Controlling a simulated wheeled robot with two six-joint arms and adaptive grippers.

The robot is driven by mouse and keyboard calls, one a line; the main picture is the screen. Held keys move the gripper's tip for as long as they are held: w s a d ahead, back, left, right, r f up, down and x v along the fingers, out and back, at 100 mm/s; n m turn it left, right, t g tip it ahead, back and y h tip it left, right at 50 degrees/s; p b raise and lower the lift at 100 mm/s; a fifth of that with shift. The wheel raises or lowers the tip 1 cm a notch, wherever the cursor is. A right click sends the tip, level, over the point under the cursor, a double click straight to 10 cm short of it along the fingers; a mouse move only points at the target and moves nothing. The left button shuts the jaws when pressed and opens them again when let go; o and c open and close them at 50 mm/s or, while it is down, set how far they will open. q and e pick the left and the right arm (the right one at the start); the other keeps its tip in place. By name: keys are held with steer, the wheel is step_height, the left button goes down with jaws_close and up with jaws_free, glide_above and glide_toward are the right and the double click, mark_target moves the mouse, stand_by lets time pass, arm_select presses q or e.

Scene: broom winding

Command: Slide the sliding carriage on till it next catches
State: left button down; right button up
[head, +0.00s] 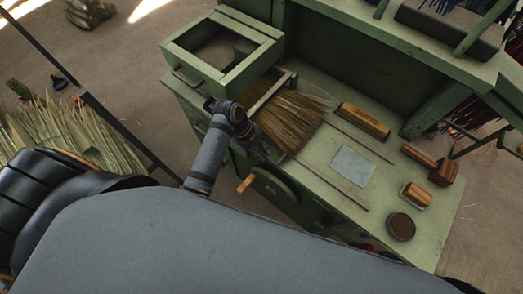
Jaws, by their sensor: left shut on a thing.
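My left gripper (261,152) is low at the front edge of the green bench, beside the near side of a straw bundle (288,118). It is shut on the sliding carriage. The carriage is mostly hidden by my gripper and the straw, so its outline and the exact grip cannot be made out. The straw fans out to the right over the bench top, from a pale bar (268,92) at its left. A green wheel (273,188) with a wooden crank handle (245,183) is just below my gripper. My right gripper is not in view.
Two thin rails, a far one (358,139) and a near one (335,186), run along the bench (310,155). A grey plate (352,165), wooden blocks (364,121) and a round tin (400,226) lie on top. An open green drawer box (190,71) stands at left.

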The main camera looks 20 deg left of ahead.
mark_target(253, 148)
arm_select(q)
steer(key=shift+w+a, duration=0.25)
steer(key=shift+a, duration=0.45)
steer(key=shift+w+a, duration=0.25)
steer(key=shift+a, duration=0.4)
steer(key=shift+w+a, duration=0.25)
steer(key=shift+a, duration=0.45)
steer(key=c, duration=1.5)
jaws_free()
steer(key=shift+d, duration=0.2)
steer(key=shift+o, duration=0.8)
steer(key=shift+a, duration=0.1)
steer(key=v, duration=1.2)
steer(key=shift+s, duration=0.1)
